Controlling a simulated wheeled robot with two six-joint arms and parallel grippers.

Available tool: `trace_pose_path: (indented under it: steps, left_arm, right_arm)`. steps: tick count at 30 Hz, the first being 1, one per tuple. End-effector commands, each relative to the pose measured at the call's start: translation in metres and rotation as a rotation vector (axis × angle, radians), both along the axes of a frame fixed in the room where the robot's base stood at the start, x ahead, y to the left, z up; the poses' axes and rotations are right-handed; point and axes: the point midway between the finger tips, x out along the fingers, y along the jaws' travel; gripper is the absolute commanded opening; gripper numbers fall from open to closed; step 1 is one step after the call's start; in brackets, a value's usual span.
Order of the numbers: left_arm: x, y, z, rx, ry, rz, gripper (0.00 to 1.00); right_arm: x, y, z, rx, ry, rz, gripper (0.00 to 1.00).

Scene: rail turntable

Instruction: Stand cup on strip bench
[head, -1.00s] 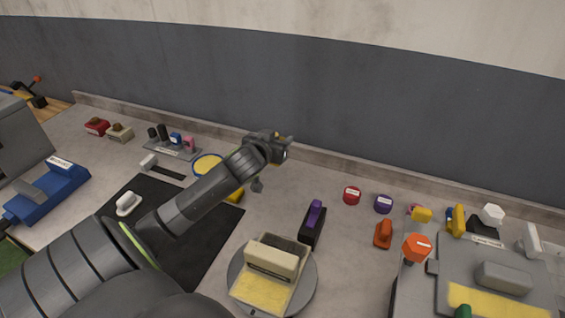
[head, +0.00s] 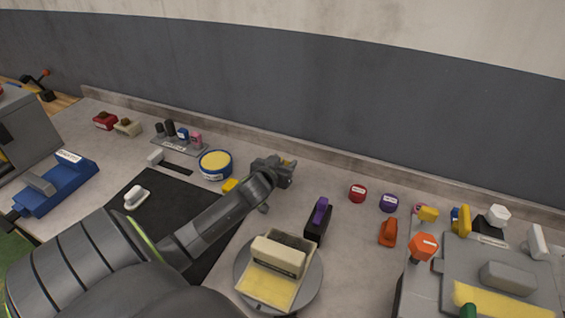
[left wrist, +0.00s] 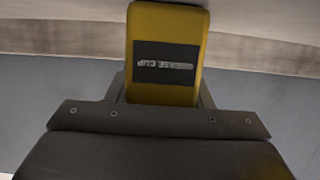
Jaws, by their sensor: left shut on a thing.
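My left gripper (head: 287,172) is shut on a yellow block-like cup. In the left wrist view the cup (left wrist: 170,82) shows a dark label that ends in "CUP", upside down. The fingers (left wrist: 162,95) are mostly hidden behind the dark gripper body. In the head view the gripper is in front of the wall's foot, right of a blue round tin with a yellow top (head: 215,163); only a bit of yellow shows at its tip. I cannot tell which surface is the strip bench. My right gripper is not in view.
A turntable (head: 315,290) with a cream block is in front. A black stand with a purple piece (head: 319,215) is near the gripper. Red (head: 357,193) and purple (head: 389,203) round pieces lie to its right. A grey raised bench (head: 450,260) fills the right.

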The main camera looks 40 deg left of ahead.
Motion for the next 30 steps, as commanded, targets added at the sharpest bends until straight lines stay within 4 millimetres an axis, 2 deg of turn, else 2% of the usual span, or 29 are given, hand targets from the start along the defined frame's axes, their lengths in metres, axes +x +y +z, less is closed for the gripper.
trace_pose_path:
  steps: [1,2,6,17,23,30]
  left_arm:
    - [0.000,0.000,-0.002,0.000,0.000,0.000,0.21]
    - [0.000,0.000,-0.002,0.000,0.000,0.000,0.51]
    - [0.000,0.000,-0.001,0.000,0.000,0.000,0.69]
    - [-0.001,0.000,0.002,0.000,0.000,0.000,0.69]
    - [-0.020,-0.006,0.007,0.001,0.000,-0.001,0.69]
    - [-0.058,-0.018,0.019,0.000,0.001,-0.001,0.69]
  right_arm:
    - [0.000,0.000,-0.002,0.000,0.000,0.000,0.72]
    - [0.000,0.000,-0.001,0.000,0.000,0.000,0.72]
    - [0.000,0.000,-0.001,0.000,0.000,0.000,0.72]
    - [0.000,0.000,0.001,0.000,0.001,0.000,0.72]
    - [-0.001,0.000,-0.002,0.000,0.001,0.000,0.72]
    - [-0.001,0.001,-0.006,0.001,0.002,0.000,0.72]
